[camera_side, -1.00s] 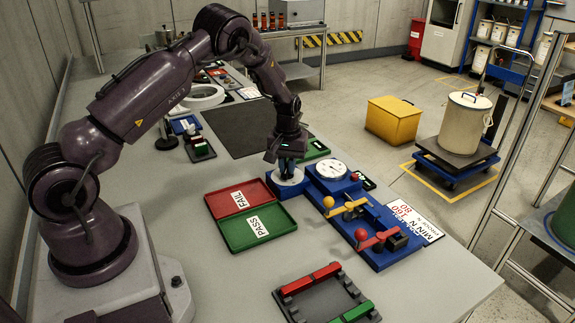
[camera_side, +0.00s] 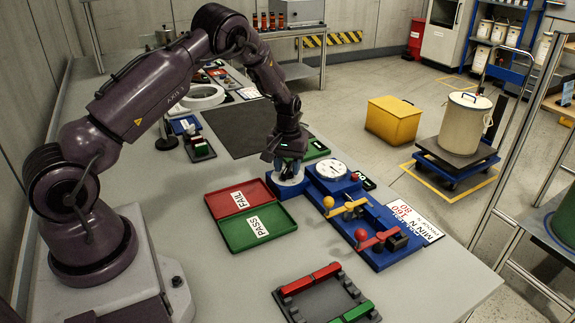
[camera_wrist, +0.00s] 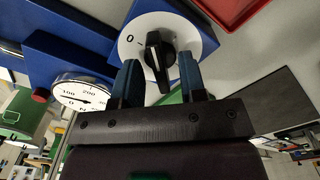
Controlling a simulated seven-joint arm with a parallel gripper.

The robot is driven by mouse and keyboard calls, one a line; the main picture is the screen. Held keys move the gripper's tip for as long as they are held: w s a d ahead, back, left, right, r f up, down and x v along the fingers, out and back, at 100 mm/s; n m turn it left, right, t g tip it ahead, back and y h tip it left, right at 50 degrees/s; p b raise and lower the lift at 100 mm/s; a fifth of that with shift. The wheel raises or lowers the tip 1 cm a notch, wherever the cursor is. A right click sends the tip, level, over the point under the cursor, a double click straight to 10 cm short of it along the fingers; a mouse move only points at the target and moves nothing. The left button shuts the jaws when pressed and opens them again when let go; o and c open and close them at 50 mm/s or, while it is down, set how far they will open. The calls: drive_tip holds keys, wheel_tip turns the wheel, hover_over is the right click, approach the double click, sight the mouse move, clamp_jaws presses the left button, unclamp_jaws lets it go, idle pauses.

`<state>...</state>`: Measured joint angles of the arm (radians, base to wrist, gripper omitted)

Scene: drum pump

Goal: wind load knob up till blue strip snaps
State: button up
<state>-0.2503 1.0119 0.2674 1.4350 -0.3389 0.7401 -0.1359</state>
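The load knob (camera_wrist: 157,52) is a black pointer handle on a white dial (camera_wrist: 190,38) marked 0, at the top middle of the wrist view. My gripper (camera_wrist: 158,72) is open, with one blue finger on each side of the knob's handle and a gap showing on both sides. In the side view my gripper (camera_side: 288,168) is low over the dial and hides the knob. The blue tester (camera_side: 352,222) carries a round white gauge (camera_side: 331,169), also in the wrist view (camera_wrist: 82,92); its exact reading is too small to tell. I cannot make out a blue strip.
A yellow-armed lever (camera_side: 347,208) and a red-armed lever (camera_side: 377,240) stand on the tester. The red FAIL tray (camera_side: 216,207) and green PASS tray (camera_side: 236,241) lie beside it, both empty. A grey rack (camera_side: 322,300) with red and green blocks is in front.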

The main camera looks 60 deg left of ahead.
sight(288, 167)
wheel_tip(288, 167, up, 13)
idle(0.6)
wheel_tip(288, 167, down, 13)
drive_tip(key=shift+f, duration=0.1)
idle(0.8)
drive_tip(key=shift+c, duration=0.4)
clamp_jaws()
